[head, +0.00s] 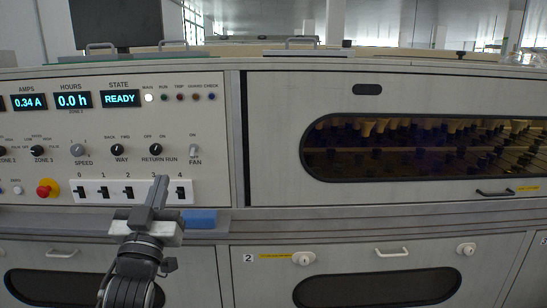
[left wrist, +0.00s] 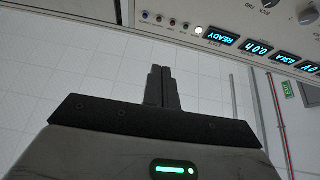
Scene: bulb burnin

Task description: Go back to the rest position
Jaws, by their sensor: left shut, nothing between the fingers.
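My left gripper (head: 158,190) reaches up from the bottom of the head view, in front of the row of numbered switches on the control panel (head: 215,120). Its fingers are together with nothing between them, and they partly cover the area around switches 3 and 4. In the left wrist view the closed fingers (left wrist: 163,88) point toward the upper middle, with the panel upside down above them. I cannot tell from these views whether the fingertips touch the panel. My right gripper is in neither view.
A blue block (head: 201,219) lies on the ledge just right of my gripper. A red stop button (head: 46,187) is on the panel's left. A windowed door (head: 400,145) with a handle fills the right. Lower drawers (head: 375,260) run below the ledge.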

